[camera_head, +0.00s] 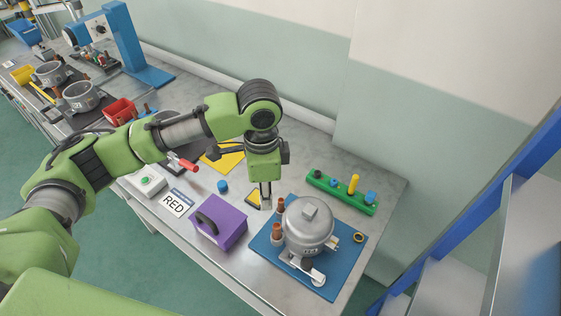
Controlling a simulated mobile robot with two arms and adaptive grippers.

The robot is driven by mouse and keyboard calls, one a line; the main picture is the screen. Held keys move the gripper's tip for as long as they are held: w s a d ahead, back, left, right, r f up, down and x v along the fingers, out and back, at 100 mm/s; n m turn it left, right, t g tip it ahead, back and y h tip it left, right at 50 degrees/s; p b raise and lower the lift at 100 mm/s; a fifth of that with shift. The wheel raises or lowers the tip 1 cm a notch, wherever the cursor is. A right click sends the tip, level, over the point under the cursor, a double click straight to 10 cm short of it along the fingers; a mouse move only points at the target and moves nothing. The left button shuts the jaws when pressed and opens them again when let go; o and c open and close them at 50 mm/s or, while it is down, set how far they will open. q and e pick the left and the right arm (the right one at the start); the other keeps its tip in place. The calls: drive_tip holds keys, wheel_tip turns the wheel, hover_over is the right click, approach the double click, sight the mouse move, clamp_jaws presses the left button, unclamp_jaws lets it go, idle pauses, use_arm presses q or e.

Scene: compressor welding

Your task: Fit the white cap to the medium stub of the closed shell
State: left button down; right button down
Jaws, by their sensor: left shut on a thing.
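The closed grey shell (309,226) stands on a blue mat (263,244) at the right of the bench. Copper-brown stubs rise beside it, one at its back left (281,204) and one at its front left (276,232); I cannot tell which is the medium one. My left gripper (266,205) points down just left of the back stub, apart from the shell. Its fingers are close together on a small thing that is too small to make out. I cannot clearly make out the white cap. My right gripper is not in view.
A green rack (328,187) with blue and yellow pieces stands behind the shell. A blue shelf frame (470,200) stands right of the bench.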

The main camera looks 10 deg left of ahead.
use_arm(q)
drive_tip(key=w+d+m+p, duration=0.1)
drive_tip(key=m+p, duration=0.1)
drive_tip(key=m, duration=0.1)
drive_tip(key=w+r+m+p, duration=0.1)
drive_tip(key=w+m+p, duration=0.1)
drive_tip(key=w+d+r+m+p, duration=0.1)
drive_tip(key=m, duration=0.2)
drive_tip(key=shift+w+d+r+m+p, duration=0.15)
drive_tip(key=shift+d+m+p, duration=0.15)
drive_tip(key=shift+d+p, duration=0.1)
drive_tip(key=shift+a, duration=0.1)
drive_tip(key=b, duration=0.2)
hover_over(281, 200)
drive_tip(key=shift+f, duration=3.05)
drive_tip(key=shift+f+b, duration=0.25)
drive_tip(key=shift+b, duration=0.1)
drive_tip(key=shift+f+b, duration=0.35)
drive_tip(key=shift+f, duration=0.55)
